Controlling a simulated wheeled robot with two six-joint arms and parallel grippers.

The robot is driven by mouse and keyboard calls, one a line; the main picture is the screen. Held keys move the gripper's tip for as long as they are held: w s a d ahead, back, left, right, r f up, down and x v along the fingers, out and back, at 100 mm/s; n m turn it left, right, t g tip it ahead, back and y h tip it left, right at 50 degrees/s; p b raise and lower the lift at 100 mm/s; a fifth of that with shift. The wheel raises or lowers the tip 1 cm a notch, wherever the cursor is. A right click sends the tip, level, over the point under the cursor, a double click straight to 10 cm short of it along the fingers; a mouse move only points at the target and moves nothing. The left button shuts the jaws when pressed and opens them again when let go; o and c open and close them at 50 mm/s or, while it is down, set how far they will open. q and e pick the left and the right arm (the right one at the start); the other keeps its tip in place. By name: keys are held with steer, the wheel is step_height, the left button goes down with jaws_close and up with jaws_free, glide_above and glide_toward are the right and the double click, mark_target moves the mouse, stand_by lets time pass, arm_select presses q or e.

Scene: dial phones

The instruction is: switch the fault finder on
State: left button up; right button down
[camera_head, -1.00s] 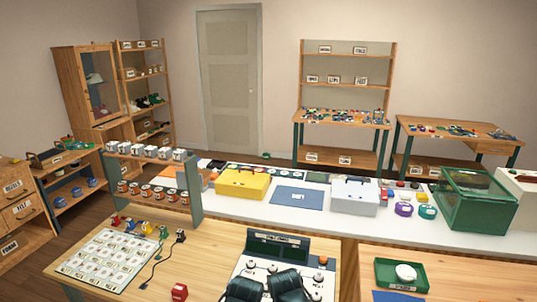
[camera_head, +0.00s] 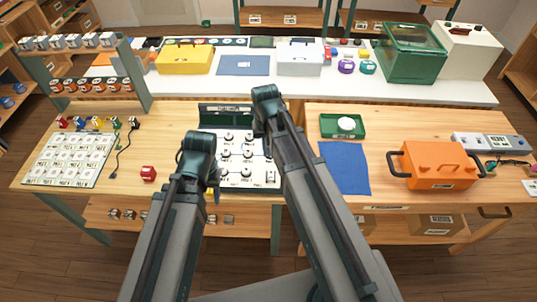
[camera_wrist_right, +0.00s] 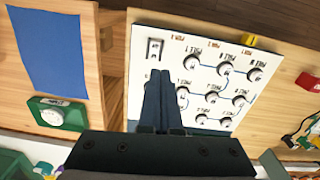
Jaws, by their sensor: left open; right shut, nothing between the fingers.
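The fault finder (camera_head: 237,140) is a white panel with several black-and-white knobs and a dark upright back. It lies on the wooden bench, partly hidden by my arms. In the right wrist view the panel (camera_wrist_right: 205,40) shows knobs joined by blue lines and a small pale rectangular switch (camera_wrist_right: 154,48) near one edge. My right gripper (camera_wrist_right: 160,75) is shut and empty, its fingertips close to this switch; I cannot tell whether they touch it. My left gripper (camera_head: 216,188) is open at the panel's front left, mostly hidden by its arm.
A white counter (camera_head: 200,92) with boxes stands behind.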

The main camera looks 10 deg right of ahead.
mark_target(271, 173)
steer(key=shift+w+d+r+m, duration=0.2)
steer(key=shift+w+d+r, duration=0.05)
steer(key=shift+w+d, duration=0.2)
steer(key=shift+w+d+r+m, duration=0.2)
steer(key=shift+w+d, duration=0.15)
steer(key=shift+d, duration=0.1)
steer(key=shift+f, duration=0.1)
step_height(271, 173, down, 14)
steer(key=b, duration=1.3)
steer(key=shift+b, duration=0.4)
steer(key=shift+f, duration=0.2)
steer(key=shift+r, duration=0.15)
steer(key=shift+s, duration=0.1)
